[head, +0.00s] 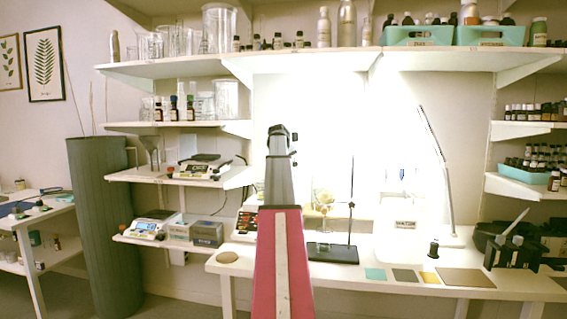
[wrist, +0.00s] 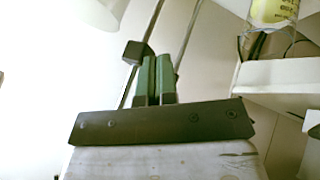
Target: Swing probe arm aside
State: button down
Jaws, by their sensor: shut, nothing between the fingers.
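A lab stand with a dark base (head: 333,254) and a thin upright rod (head: 351,190) stands on the bench, right of my arm. A small horizontal arm (head: 340,206) seems to come off the rod to the left, near a pale round glass piece (head: 323,197); which part is the probe is too small to tell. My gripper (wrist: 156,78) shows in the wrist view, its green-padded fingers together and empty. A dark block (wrist: 137,52) and thin rods (wrist: 184,35) show beyond the fingers; contact cannot be told. In the head view my arm hides part of the bench.
A white lamp (head: 437,150) stands at the right of the bench (head: 385,300). A black spool (head: 434,248), coloured mats (head: 405,275) and a dark rack (head: 515,252) lie nearby. Shelves (head: 300,60) with glassware and bottles hang above. A yellow-labelled bottle (wrist: 272,12) shows upper right in the wrist view.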

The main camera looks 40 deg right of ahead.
jog(key=shift+s+d+n, duration=0.15)
jog(key=shift+s+d, duration=0.2)
jog(key=shift+d, duration=0.55)
jog(key=shift+s+d+n, duration=0.15)
jog(key=shift+s+d, duration=0.15)
jog(key=shift+d, duration=0.6)
jog(key=shift+d, duration=0.1)
jog(key=shift+s+a, duration=0.1)
jog(key=shift+a, duration=0.45)
jog(key=a, duration=0.3)
send_near(295, 162)
jog(key=shift+s+a+r, duration=0.2)
jog(key=shift+s+a, duration=0.2)
jog(key=shift+a, duration=0.2)
jog(key=shift+s+a+r, duration=0.2)
jog(key=shift+s+a, duration=0.2)
jog(key=shift+a, duration=0.2)
